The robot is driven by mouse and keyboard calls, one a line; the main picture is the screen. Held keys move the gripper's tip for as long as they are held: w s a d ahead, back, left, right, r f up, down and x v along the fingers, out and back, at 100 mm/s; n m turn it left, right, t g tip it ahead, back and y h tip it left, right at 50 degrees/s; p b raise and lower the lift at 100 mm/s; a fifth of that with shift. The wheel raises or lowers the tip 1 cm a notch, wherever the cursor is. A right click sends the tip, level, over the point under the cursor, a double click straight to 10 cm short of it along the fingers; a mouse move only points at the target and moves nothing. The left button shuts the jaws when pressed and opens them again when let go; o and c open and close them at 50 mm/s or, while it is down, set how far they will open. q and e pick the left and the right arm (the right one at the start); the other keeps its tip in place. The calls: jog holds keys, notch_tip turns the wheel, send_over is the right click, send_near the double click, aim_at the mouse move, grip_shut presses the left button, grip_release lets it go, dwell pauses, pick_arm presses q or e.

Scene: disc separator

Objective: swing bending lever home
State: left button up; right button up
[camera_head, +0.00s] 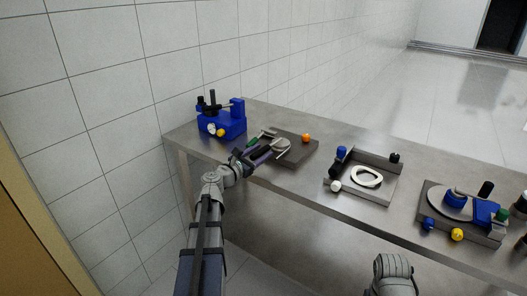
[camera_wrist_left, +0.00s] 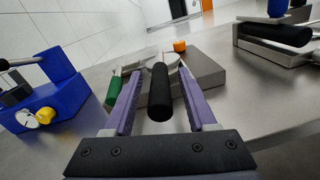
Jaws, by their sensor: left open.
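The bending fixture is a dark grey plate (camera_head: 301,149) with a pale disc on it, an orange knob (camera_head: 306,137) and a green grip (camera_wrist_left: 113,90). A black cylindrical handle (camera_wrist_left: 160,95), which looks like the bending lever's grip, points towards the left wrist camera. My left gripper (camera_head: 268,147) is at the near left side of this fixture. Its purple fingers are open, one on each side of the black handle, with gaps visible. The lever's far end is partly hidden behind the handle. My right gripper is out of view; only part of the right arm shows.
A blue device (camera_head: 224,122) with a yellow knob stands left of the fixture, near the wall. A grey tray fixture with a white ring (camera_head: 366,176) is to the right, and another disc fixture (camera_head: 462,212) farther right. Bare metal table (camera_head: 330,155) lies between them.

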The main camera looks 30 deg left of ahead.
pick_arm(q)
jog(key=shift+w+d, duration=0.15)
jog(key=shift+w, duration=0.7)
grip_shut()
dwell(0.9)
